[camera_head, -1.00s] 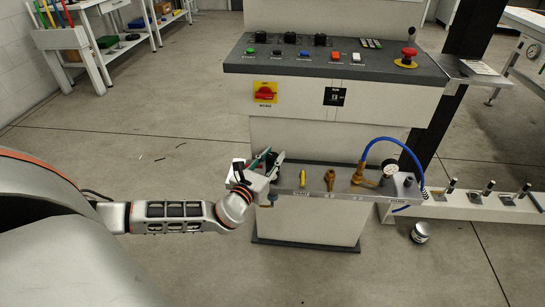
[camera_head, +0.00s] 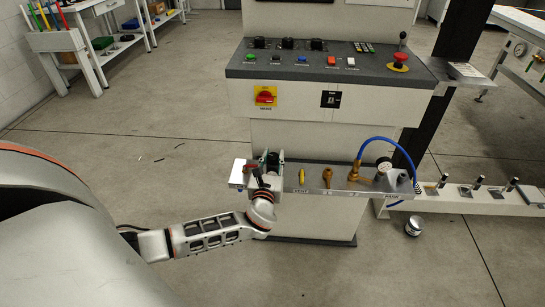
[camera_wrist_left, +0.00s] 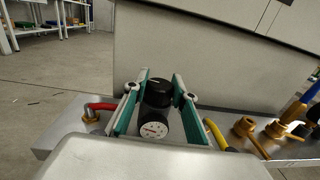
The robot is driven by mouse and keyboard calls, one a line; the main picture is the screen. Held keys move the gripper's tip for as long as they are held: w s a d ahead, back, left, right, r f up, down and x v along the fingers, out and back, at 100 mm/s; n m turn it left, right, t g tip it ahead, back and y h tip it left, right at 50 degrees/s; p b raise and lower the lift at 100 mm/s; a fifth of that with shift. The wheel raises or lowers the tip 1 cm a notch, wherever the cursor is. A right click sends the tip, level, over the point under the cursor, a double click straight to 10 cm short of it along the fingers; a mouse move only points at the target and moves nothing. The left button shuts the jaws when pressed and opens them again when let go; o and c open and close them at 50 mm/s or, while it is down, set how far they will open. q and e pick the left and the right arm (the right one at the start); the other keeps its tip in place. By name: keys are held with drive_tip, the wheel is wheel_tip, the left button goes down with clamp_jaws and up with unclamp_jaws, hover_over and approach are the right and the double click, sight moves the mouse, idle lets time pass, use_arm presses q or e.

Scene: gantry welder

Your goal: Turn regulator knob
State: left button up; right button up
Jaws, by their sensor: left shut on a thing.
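The regulator knob (camera_wrist_left: 158,92) is a black upright cylinder with a white line on top, in the middle of the left wrist view. A white-faced gauge (camera_wrist_left: 154,131) sits just below it on the near side. My left gripper (camera_wrist_left: 160,84) has one green-padded finger on each side of the knob and is shut on it. In the head view my left gripper (camera_head: 270,158) is at the left part of the metal shelf (camera_head: 344,189), and it mostly hides the knob there. My right gripper is not in view.
A red-handled fitting (camera_wrist_left: 100,106) stands close left of the fingers, and a yellow lever (camera_head: 301,177) close right. Farther right are a brass valve (camera_head: 327,177) and a blue hose (camera_head: 374,142). The button console (camera_head: 330,72) overhangs behind the shelf.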

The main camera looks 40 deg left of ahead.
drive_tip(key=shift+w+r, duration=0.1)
use_arm(q)
drive_tip(key=o, duration=1)
drive_tip(key=shift+o, duration=0.6)
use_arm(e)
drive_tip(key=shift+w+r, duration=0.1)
use_arm(q)
drive_tip(key=v, duration=1.2)
drive_tip(key=shift+f, duration=0.1)
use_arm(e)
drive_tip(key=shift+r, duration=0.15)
